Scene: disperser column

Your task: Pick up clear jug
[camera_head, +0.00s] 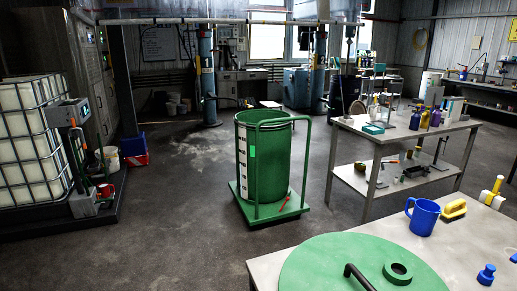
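I cannot make out a clear jug in the head view. A blue jug (422,217) with a handle on its left stands upright on the near table (318,246) at the lower right. The far worktable (402,133) holds several small bottles and containers, too small to tell whether one is a clear jug. Neither of my grippers shows in this view.
A green drum (268,165) stands on a wheeled green trolley in mid-floor. A caged white tank (30,140) stands left. Floor (150,220) is clear between tank and drum.

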